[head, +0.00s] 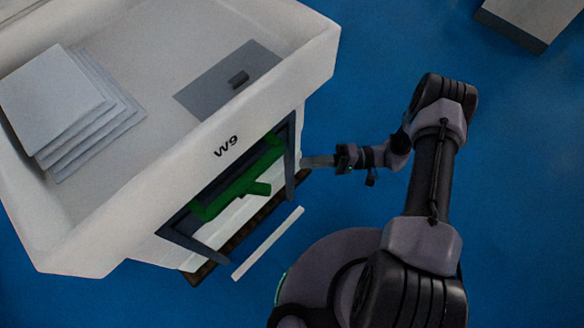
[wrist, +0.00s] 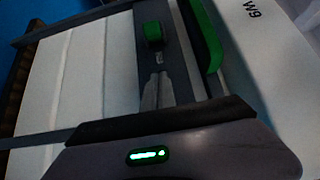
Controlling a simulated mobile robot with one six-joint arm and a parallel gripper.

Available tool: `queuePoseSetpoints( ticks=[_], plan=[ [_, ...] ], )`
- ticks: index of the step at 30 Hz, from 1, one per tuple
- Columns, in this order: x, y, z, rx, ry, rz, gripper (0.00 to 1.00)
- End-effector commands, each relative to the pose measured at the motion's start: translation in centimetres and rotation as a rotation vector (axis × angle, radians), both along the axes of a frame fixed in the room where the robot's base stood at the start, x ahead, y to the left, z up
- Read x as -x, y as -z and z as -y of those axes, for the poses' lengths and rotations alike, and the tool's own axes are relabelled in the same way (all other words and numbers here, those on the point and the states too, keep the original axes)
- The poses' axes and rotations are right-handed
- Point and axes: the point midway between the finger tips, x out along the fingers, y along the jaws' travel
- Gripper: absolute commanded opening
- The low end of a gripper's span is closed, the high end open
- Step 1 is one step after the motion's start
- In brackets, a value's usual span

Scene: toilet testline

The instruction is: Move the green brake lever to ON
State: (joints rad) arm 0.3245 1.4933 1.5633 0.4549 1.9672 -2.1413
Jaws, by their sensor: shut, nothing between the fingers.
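A green lever or bar (head: 232,192) with a short stub sits in the dark frame on the front of the white W9 cart (head: 150,215). In the wrist view, a small green block (wrist: 153,32) stands on a dark grey strip, and a longer green bar (wrist: 203,38) runs to its right. I cannot tell which of these is the brake lever's handle. My gripper (head: 306,161) is at the right end of the cart's front, beside the frame. In the wrist view my gripper (wrist: 156,85) is shut and empty, its tips just below the green block and seemingly apart from it.
The cart's top tray holds a stack of grey plates (head: 60,95) and a grey panel with a dark handle (head: 228,78). A white strip (head: 268,243) shows in front of the cart. Blue floor (head: 390,45) is open to the right; a grey box stands top right.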

Motion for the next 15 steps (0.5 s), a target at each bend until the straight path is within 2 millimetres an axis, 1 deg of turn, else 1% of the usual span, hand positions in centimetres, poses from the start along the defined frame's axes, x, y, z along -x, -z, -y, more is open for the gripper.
queuePoseSetpoints(
  ticks=[3,12,15],
  plan=[
    [0.5,0.1,-2.5,0.000,-0.005,-0.002,0.00],
    [1.5,0.2,-8.9,0.001,-0.005,-0.003,0.00],
    [3.3,0.1,-8.8,0.001,0.000,-0.004,0.00]
  ],
)
